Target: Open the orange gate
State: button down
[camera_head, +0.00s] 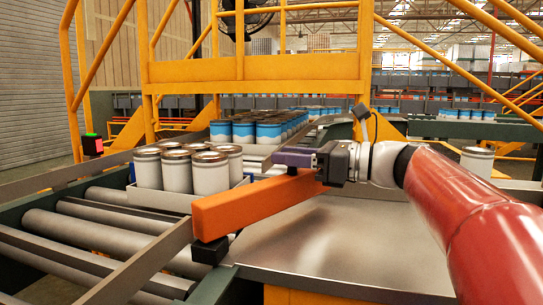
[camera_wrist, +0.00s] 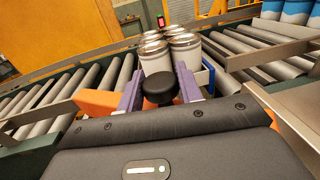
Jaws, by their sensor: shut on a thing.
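The orange gate (camera_head: 255,200) is a thick bar across the side of the roller conveyor in the head view. Its left end is above a black block (camera_head: 209,251) beside the rails. In the wrist view part of the gate (camera_wrist: 95,103) shows to the left of the fingers. My gripper (camera_head: 290,160) is at the gate's right part, its purple fingers near the bar's top edge. In the wrist view my gripper (camera_wrist: 160,84) has its fingers on both sides of a round black knob (camera_wrist: 159,90), shut on it. The exact contact is partly hidden.
Several white cans (camera_head: 210,172) stand in a tray (camera_head: 165,199) on the rollers just behind the gate. Blue-and-white cans (camera_head: 256,131) stand farther back. A bare metal plate (camera_head: 330,240) lies in front of the gate. Yellow railings (camera_head: 255,68) rise behind.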

jog(key=s+d+m+t+h+p, duration=0.1)
jog(key=s+d+m+t+h, duration=0.3)
jog(key=s+m+t+h, duration=0.4)
jog(key=shift+s+d+m+t+h, duration=0.5)
jog(key=shift+s+h, duration=0.5)
jog(key=shift+s, duration=1.3)
jog(key=shift+a, duration=0.15)
jog(key=c, duration=1)
grip_release()
jog(key=shift+o, duration=0.2)
jog(key=v, duration=0.8)
